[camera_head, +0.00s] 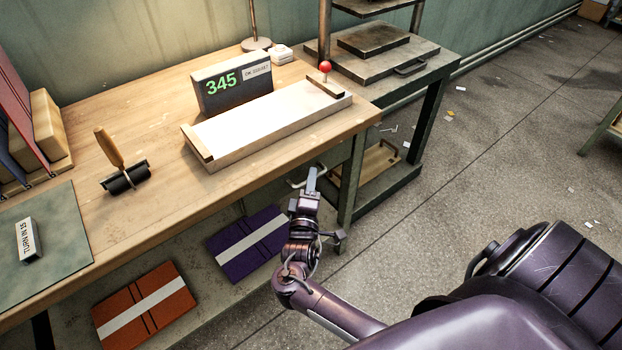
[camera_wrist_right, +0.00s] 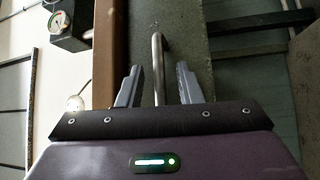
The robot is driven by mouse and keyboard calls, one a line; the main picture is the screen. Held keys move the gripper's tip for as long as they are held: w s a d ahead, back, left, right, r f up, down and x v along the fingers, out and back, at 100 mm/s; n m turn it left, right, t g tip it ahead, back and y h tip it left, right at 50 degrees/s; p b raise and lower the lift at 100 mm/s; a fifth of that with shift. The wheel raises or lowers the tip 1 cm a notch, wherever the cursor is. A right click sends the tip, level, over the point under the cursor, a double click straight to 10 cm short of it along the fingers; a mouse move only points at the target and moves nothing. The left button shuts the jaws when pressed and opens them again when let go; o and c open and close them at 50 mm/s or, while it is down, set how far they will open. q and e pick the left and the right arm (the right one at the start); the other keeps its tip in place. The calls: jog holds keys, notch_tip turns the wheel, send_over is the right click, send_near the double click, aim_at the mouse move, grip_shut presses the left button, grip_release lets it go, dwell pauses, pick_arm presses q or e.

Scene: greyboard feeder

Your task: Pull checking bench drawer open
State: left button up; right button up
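The wooden checking bench (camera_head: 150,235) fills the left of the head view. My right gripper (camera_head: 311,180) is at its front edge, near the right end, beside a metal drawer handle (camera_head: 296,183). In the right wrist view, the silver handle bar (camera_wrist_right: 158,68) stands between the two grey fingers of my right gripper (camera_wrist_right: 158,84). The fingers are apart, with gaps on both sides of the bar. A grey-green front panel (camera_wrist_right: 185,50) lies behind the handle. It is mostly hidden in the head view, and no drawer opening shows. My left gripper is not in view.
On the bench are a white-topped tray (camera_head: 265,125), a 345 display (camera_head: 232,88) and a roller (camera_head: 124,175). Purple (camera_head: 246,245) and orange (camera_head: 143,305) folders lie below. A metal stand (camera_head: 432,95) adjoins at right. Floor (camera_head: 480,170) is open at right.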

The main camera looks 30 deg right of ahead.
jog(key=shift+w+d+r, duration=0.1)
jog(key=shift+w+d, duration=0.25)
jog(key=shift+c, duration=0.3)
grip_shut()
